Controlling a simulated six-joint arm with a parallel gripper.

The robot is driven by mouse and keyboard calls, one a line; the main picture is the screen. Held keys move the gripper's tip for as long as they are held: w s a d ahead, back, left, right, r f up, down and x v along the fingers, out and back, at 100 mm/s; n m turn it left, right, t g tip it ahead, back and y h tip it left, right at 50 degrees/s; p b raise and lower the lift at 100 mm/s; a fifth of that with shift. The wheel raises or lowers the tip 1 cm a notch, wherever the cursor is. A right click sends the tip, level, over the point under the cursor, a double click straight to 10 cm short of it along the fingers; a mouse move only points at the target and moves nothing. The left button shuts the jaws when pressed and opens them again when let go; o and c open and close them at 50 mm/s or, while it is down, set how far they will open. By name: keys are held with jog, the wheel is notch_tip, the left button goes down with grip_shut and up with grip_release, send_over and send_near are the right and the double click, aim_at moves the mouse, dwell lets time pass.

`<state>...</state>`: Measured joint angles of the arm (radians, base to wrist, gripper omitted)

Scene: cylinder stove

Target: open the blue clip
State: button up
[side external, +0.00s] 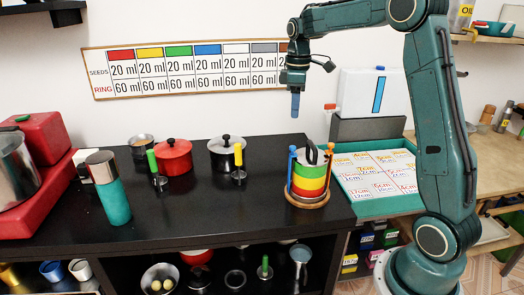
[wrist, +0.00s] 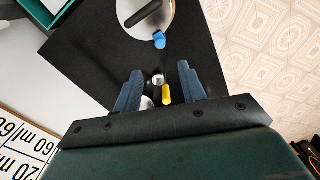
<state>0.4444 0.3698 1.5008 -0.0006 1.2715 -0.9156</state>
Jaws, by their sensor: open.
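A striped round pot (side external: 308,184) in green, yellow and red stands at the right of the black counter, with a dark handle on its lid. In the wrist view, a blue clip (wrist: 159,40) shows at the edge of the silver lid (wrist: 170,18). My gripper (side external: 295,112) is in the air above the pot, fingers pointing down.
The yellow handle (wrist: 166,94) shows in the wrist view. A teal tray (side external: 345,198) with number cards is to the right. The front counter is mostly clear.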

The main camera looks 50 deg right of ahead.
aim_at(293, 146)
notch_tip(293, 146, down, 12)
jog(key=shift+f, duration=0.15)
dwell(0.5)
grip_shut()
